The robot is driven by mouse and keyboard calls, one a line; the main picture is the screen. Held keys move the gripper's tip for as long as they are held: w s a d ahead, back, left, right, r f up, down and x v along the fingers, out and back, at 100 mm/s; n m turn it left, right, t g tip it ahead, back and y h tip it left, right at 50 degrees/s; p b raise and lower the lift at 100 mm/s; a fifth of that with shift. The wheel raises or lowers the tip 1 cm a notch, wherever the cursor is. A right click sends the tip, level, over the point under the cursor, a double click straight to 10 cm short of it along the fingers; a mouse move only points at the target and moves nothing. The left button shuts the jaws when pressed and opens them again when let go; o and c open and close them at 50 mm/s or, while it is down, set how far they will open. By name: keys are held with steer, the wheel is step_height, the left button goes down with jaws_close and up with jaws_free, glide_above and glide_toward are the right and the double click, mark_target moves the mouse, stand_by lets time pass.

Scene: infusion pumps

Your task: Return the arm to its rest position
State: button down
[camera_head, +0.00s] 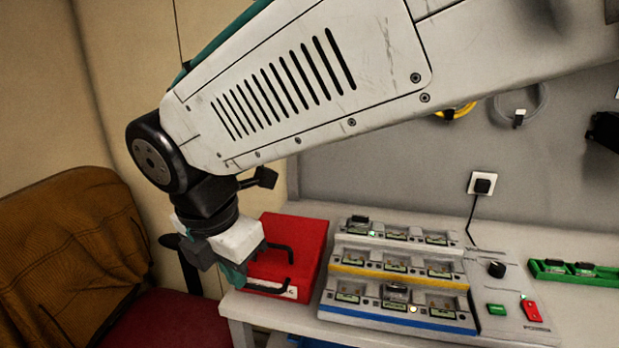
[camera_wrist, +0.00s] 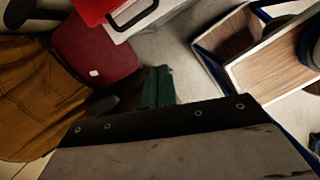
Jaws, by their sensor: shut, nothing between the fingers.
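My gripper (camera_head: 234,276) hangs at the end of my arm, at the left front of the workbench (camera_head: 240,305), beside the red case (camera_head: 295,245). Its teal fingers point down and are together with nothing between them. They also show as a dark green pair in the wrist view (camera_wrist: 158,88), over the floor. My arm reaches across the upper part of the head view and bends down at the left. From the head view I cannot tell whether the gripper touches the case.
A chair with a brown jacket (camera_head: 70,250) stands at left, close to my gripper. A tiered pump rack (camera_head: 400,270) and a green tray (camera_head: 575,272) sit on the workbench. A wood-surfaced, white-edged piece (camera_wrist: 275,60) is at right in the wrist view.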

steer(key=s+d+m, duration=0.3)
steer(key=d+m, duration=0.7)
steer(key=d, duration=0.3)
steer(key=s+d+m, duration=0.3)
steer(key=d+m, duration=0.7)
steer(key=d, duration=0.4)
steer(key=s+d+m, duration=0.3)
steer(key=d+m, duration=0.7)
steer(key=d, duration=0.3)
steer(key=shift+d+m+g+y, duration=0.15)
steer(key=shift+m+g+y, duration=0.25)
